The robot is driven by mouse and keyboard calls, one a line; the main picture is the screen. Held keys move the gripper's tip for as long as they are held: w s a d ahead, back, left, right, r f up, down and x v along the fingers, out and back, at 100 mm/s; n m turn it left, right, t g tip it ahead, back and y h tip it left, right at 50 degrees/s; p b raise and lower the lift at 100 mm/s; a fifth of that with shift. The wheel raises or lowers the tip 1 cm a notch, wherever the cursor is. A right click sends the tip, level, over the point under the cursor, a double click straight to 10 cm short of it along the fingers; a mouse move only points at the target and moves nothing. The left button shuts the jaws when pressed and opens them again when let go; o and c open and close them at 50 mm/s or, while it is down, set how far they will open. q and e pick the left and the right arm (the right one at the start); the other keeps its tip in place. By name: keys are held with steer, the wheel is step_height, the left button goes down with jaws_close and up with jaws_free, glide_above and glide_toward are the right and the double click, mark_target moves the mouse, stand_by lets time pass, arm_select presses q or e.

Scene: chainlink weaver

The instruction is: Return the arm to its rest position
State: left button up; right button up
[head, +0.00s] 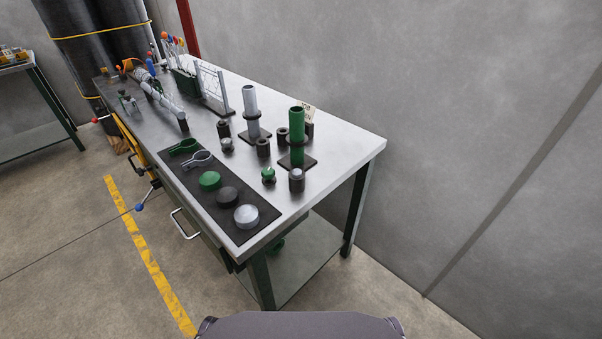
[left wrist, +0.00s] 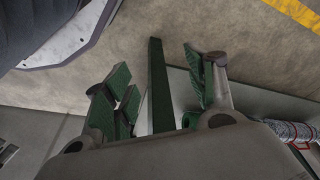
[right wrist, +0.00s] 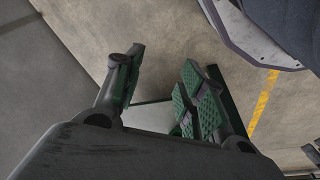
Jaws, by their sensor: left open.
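Neither of my arms nor grippers shows in the head view. My left gripper (left wrist: 163,84) shows in the left wrist view with its green-padded fingers apart. Nothing is held between them; a dark green table leg (left wrist: 157,80) appears behind the gap. My right gripper (right wrist: 158,82) shows in the right wrist view, its fingers also apart and empty, with floor and a grey surface behind them. Both grippers seem clear of the workbench top (head: 335,141).
The workbench holds a green tube (head: 297,122) and a grey tube (head: 250,100) on square bases, with several small cylinders around. A dark mat (head: 226,219) carries green, black and silver discs and two ring tools. A grey wall stands behind; a drawer handle (head: 184,224) sticks out in front.

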arm_select(q)
step_height(320, 180, down, 10)
steer(key=s+b, duration=0.2)
steer(key=shift+s+b, duration=0.35)
steer(key=shift+b, duration=0.05)
arm_select(e)
step_height(320, 180, down, 10)
steer(key=s, duration=0.2)
steer(key=shift+s, duration=0.4)
arm_select(q)
steer(key=shift+s+a+r+p, duration=0.1)
steer(key=shift+s+a+p, duration=0.1)
steer(key=shift+s+p, duration=0.4)
arm_select(e)
steer(key=shift+s+d+r, duration=0.1)
steer(key=shift+s+d, duration=0.1)
steer(key=shift+s, duration=0.2)
